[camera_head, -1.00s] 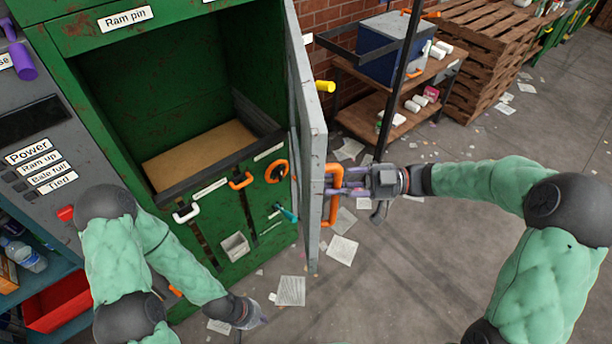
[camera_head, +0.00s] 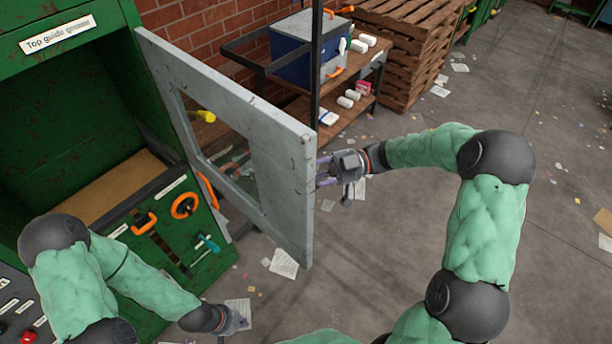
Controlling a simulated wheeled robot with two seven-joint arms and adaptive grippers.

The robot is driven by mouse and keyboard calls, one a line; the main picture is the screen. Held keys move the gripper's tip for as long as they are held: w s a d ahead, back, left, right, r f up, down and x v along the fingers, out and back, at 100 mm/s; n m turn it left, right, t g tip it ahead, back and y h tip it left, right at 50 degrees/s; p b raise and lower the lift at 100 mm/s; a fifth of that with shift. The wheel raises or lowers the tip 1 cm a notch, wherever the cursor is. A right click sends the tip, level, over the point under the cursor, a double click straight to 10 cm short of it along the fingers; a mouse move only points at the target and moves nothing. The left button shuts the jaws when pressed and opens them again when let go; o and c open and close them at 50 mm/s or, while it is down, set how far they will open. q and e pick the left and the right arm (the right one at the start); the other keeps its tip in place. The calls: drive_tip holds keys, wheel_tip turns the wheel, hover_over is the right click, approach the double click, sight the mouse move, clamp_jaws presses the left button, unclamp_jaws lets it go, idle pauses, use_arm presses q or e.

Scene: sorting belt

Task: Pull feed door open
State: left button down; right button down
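The feed door (camera_head: 283,140), a grey scuffed panel with a window opening, stands swung out from the green machine (camera_head: 60,140). Its windowed face is toward me. My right gripper (camera_head: 323,172) is at the door's free edge, on the far side. Its fingertips and the door's orange handle are hidden by the door, so its grip cannot be made out. My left gripper (camera_head: 238,320) hangs low in front of the machine, away from the door; its fingers are too small and blurred to tell whether they are open.
The machine's open chamber shows a brown board (camera_head: 120,190) inside. An orange ring handle (camera_head: 184,205) and a teal handle (camera_head: 207,242) are on its front. Behind the door stand a shelf with a blue bin (camera_head: 303,50) and stacked pallets (camera_head: 405,50). Paper-strewn floor (camera_head: 480,200) lies open at right.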

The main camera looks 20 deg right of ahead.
drive_tip(key=shift+w+d, duration=0.1)
drive_tip(key=shift+d, duration=0.05)
drive_tip(key=c, duration=0.9)
unclamp_jaws()
drive_tip(key=shift+c, duration=0.2)
drive_tip(key=d, duration=1.2)
drive_tip(key=shift+w, duration=0.1)
